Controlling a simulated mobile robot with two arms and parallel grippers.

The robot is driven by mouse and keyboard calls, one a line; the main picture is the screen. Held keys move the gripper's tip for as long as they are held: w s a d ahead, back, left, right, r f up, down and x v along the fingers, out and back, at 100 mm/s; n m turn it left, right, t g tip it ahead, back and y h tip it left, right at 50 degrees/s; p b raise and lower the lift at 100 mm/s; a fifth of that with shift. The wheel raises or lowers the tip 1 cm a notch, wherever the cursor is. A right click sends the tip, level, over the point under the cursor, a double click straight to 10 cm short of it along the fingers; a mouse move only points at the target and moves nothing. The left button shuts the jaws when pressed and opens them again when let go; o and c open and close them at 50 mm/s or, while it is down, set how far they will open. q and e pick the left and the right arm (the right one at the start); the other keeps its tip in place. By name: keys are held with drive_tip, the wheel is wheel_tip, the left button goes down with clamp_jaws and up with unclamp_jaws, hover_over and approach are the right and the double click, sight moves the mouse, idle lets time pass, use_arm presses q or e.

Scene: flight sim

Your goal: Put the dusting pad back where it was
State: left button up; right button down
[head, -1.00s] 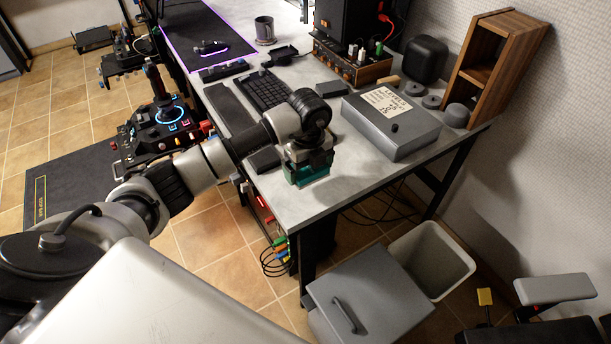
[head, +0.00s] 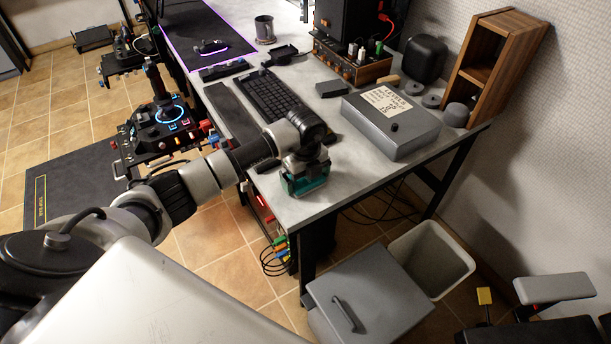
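My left gripper (head: 303,180) is over the near end of the grey desk (head: 350,180), pointing down. A teal block (head: 306,187), which I take to be the dusting pad, shows at its fingertips. The fingers seem shut on it, but the wrist hides much of the grip. The block is at or just above the desk top; I cannot tell if it touches. My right gripper is not in view.
A grey metal box (head: 391,130) with a paper label, a black keyboard (head: 268,95) and a small dark block (head: 332,88) are on the desk. A wooden shelf (head: 490,70) stands at the back right. A lidded grey bin (head: 370,295) and an open white bin (head: 432,260) stand below.

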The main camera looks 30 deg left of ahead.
use_arm(q)
wheel_tip(320, 180, up, 12)
drive_tip(key=shift+r, duration=0.2)
idle(0.4)
idle(0.4)
